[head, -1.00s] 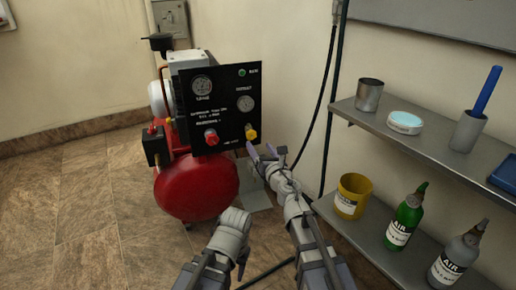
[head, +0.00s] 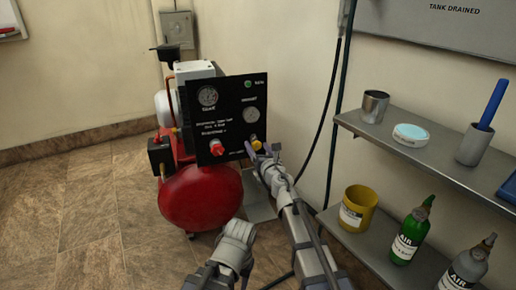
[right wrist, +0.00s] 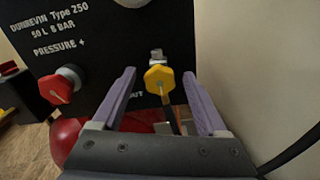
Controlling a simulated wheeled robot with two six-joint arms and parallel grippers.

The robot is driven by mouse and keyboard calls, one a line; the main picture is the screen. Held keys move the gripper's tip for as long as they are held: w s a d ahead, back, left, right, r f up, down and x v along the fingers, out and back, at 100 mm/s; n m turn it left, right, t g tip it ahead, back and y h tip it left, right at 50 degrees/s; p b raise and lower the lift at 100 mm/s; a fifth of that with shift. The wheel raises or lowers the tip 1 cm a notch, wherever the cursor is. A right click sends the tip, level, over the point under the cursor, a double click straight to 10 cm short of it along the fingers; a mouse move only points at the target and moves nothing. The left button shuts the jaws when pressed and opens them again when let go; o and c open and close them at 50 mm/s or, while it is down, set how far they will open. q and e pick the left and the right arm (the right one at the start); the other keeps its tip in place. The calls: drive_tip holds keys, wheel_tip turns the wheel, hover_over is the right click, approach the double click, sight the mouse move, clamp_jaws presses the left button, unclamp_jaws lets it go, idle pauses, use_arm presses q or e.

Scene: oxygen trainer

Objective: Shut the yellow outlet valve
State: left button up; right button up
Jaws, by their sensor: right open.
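The yellow outlet valve (head: 256,143) is on the lower right of the black panel (head: 228,118); in the right wrist view its knob (right wrist: 159,79) sits on a metal stem. My right gripper (head: 262,150) is open just in front of the panel. In the right wrist view its two purple fingers (right wrist: 158,86) stand to the left and right of the yellow knob, apart from it as far as I can tell. My left arm shows at the bottom of the head view, but its fingers cannot be made out clearly.
A red knob (head: 216,147) is left of the yellow valve. The red tank (head: 200,197) stands below the panel. Shelves at the right hold a yellow cup (head: 357,207), a green bottle (head: 410,232) and other items. A wall and dark hose are close on the right.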

drive_tip(key=shift+c, duration=0.3)
clamp_jaws()
idle(0.3)
